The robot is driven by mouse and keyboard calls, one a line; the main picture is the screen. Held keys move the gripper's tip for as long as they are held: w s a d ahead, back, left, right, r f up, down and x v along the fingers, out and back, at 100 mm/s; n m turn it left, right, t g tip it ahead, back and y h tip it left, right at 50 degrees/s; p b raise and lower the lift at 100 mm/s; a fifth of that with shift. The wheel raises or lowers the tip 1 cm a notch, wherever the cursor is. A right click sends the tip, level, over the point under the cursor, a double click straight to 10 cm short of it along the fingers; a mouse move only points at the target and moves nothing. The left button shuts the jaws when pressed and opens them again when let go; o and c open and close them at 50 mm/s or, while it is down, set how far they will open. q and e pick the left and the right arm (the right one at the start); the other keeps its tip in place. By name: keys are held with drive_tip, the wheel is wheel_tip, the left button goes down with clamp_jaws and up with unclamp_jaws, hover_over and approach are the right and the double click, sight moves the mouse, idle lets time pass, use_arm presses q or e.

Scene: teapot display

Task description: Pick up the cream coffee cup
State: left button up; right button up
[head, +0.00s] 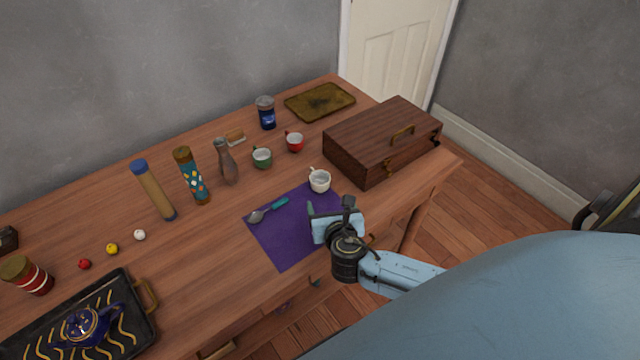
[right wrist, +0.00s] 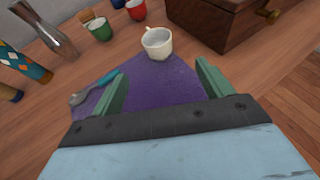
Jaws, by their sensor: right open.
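The cream coffee cup (head: 320,181) stands upright at the back right edge of a purple mat (head: 283,243), with its handle toward the back left. It also shows in the right wrist view (right wrist: 157,43), beyond the fingers and a little left of the line between them. My right gripper (head: 323,211) is over the mat, on the near side of the cup. Its two green fingers (right wrist: 165,85) are spread apart with nothing between them but the view of the mat. The gripper and the cup look apart. My left gripper is in neither view.
A spoon with a teal handle (head: 269,210) lies on the mat. A green cup (head: 262,158) and a red cup (head: 295,142) stand behind the cream cup. A wooden case (head: 367,151) sits close on its right. Bare table lies left of the mat.

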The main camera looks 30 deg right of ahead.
sight(322, 186)
drive_tip(key=b+x, duration=0.4)
drive_tip(key=x, duration=0.1)
drive_tip(key=shift+w+d+f, duration=0.1)
drive_tip(key=shift+w+f, duration=0.1)
drive_tip(key=shift+f, duration=0.15)
drive_tip(key=shift+b+x, duration=0.6)
drive_tip(key=shift+x, duration=0.35)
drive_tip(key=b+x, duration=0.2)
drive_tip(key=shift+w+r+b, duration=0.1)
drive_tip(key=shift+w+b, duration=0.3)
drive_tip(key=shift+w, duration=0.05)
drive_tip(key=shift+b+x, duration=0.9)
drive_tip(key=shift+x, duration=0.1)
drive_tip(key=shift+w+r, duration=0.1)
drive_tip(key=shift+w, duration=0.05)
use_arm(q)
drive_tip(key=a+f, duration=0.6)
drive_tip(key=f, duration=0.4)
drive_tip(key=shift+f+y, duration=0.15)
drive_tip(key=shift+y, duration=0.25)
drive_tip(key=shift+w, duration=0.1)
use_arm(e)
drive_tip(key=shift+c, duration=0.3)
drive_tip(key=c, duration=0.5)
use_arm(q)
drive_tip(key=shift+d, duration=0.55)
use_arm(e)
drive_tip(key=c, duration=0.5)
